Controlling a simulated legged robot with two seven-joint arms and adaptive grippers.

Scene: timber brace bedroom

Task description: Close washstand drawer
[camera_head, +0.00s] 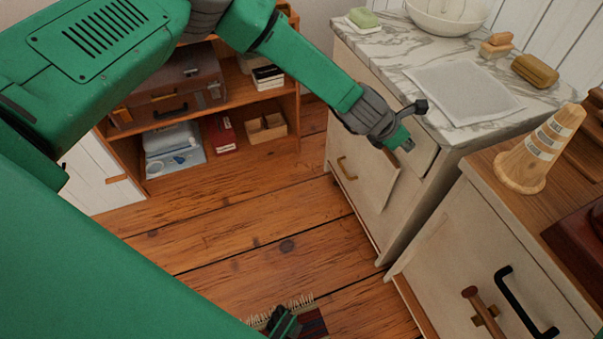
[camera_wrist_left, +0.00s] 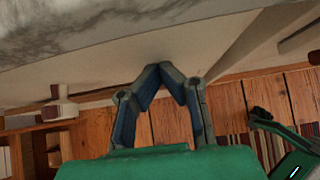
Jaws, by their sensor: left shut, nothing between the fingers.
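The washstand (camera_head: 408,205) is a cream cabinet with a grey-veined marble top (camera_head: 420,45), right of centre in the head view. My left gripper (camera_head: 407,145) is at the washstand's front, just below the marble edge, and partly covers the front. In the left wrist view its fingers (camera_wrist_left: 168,68) meet at the tips, empty, near the cream face; contact is unclear. A dark green part at the bottom, seemingly my right gripper (camera_head: 284,322), is cut off.
A grey cloth (camera_head: 462,92), soap bars and a basin (camera_head: 448,12) are on the marble. A wooden cabinet (camera_head: 480,255) with a striped cone (camera_head: 541,150) stands at right. An open shelf (camera_head: 290,105) stands at the back left. The plank floor (camera_head: 250,220) between is clear.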

